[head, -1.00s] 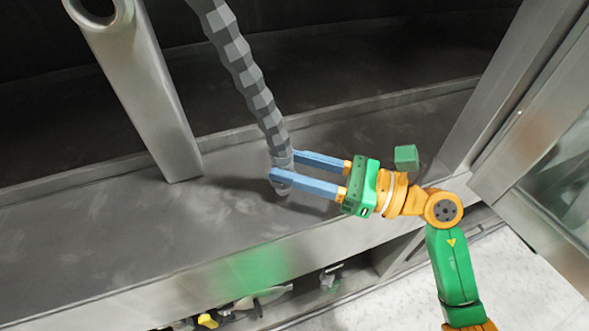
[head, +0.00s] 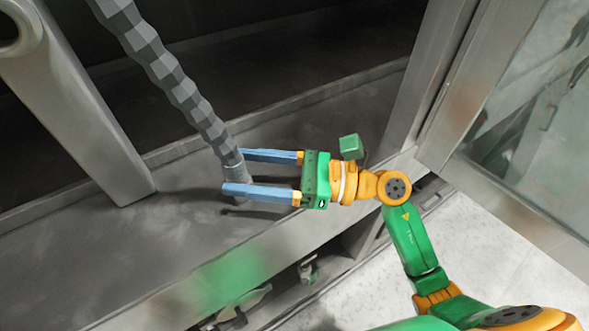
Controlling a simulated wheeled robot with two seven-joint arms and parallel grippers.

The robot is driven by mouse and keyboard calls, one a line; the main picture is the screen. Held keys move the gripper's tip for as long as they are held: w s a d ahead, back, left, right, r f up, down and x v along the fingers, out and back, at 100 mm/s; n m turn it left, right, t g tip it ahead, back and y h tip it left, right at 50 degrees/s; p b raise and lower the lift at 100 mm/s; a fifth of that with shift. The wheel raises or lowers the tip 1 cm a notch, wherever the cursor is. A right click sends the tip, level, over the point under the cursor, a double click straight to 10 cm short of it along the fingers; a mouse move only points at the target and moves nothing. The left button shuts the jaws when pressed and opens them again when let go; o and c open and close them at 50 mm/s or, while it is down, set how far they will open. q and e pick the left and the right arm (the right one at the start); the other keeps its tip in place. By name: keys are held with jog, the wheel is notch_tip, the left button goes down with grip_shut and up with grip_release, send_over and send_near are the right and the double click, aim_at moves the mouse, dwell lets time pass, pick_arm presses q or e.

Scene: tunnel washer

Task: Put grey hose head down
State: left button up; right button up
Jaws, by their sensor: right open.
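The grey segmented hose (head: 178,88) comes down from the top left of the head view. Its head (head: 236,187) is at the lower end, over the grey metal ledge (head: 150,228). My right gripper (head: 232,172) is open, with its two blue fingers pointing left at the hose head. One finger passes in front of the head and the other lies beside its far side. I cannot tell whether the head touches the ledge. My left gripper is not in view.
A grey metal post (head: 80,105) with a round opening stands on the ledge at left. A framed glass panel (head: 535,130) is at right. Below the ledge is an open shelf with small items (head: 308,268). Pale floor (head: 490,235) shows at lower right.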

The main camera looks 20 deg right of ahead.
jog(key=r+b+v, duration=0.1)
jog(key=b+v, duration=0.3)
jog(key=v, duration=0.8)
jog(key=shift+f+b, duration=0.4)
